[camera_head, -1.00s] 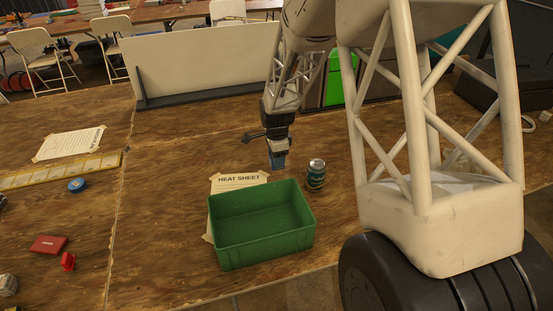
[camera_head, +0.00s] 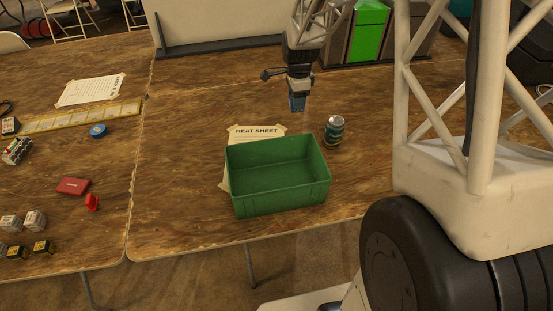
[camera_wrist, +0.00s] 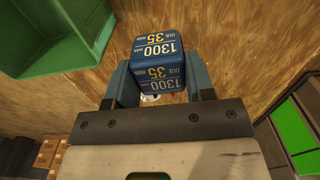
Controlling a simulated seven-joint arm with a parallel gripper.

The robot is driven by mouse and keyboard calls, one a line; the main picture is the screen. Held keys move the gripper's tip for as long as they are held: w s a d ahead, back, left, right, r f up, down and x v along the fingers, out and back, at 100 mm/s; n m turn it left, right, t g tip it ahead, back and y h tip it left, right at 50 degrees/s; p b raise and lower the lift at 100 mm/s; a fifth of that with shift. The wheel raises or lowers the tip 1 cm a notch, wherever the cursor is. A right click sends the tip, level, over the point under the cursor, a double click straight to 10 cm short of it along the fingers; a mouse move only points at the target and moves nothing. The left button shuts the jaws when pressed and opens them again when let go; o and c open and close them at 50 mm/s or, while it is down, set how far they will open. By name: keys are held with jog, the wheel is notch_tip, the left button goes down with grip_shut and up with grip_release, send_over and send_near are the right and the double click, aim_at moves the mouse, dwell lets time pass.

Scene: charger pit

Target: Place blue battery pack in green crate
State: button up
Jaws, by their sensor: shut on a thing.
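The blue battery pack (camera_wrist: 158,60), marked 1300 and 35, is between the fingers of my gripper (camera_wrist: 160,85) in the wrist view. In the head view my gripper (camera_head: 297,103) is shut on it, above the table and behind the green crate, towards the crate's right half. The green crate (camera_head: 281,195) stands open on the wooden table, and its visible inside looks empty. In the wrist view the crate (camera_wrist: 95,45) shows at the upper left, apart from the pack.
A can (camera_head: 334,132) stands just right of the crate. The heat sheet (camera_head: 256,131) lies partly under or behind the crate. A white panel (camera_head: 220,25) stands behind.

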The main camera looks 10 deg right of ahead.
jog(key=s+a+r, duration=0.1)
jog(key=s+a, duration=0.7)
jog(key=s, duration=0.2)
send_over(271, 187)
jog(key=f, duration=0.2)
jog(key=shift+f, duration=1.75)
jog(key=shift+f, duration=2.95)
jog(key=shift+f, duration=2.05)
jog(key=shift+f, duration=0.15)
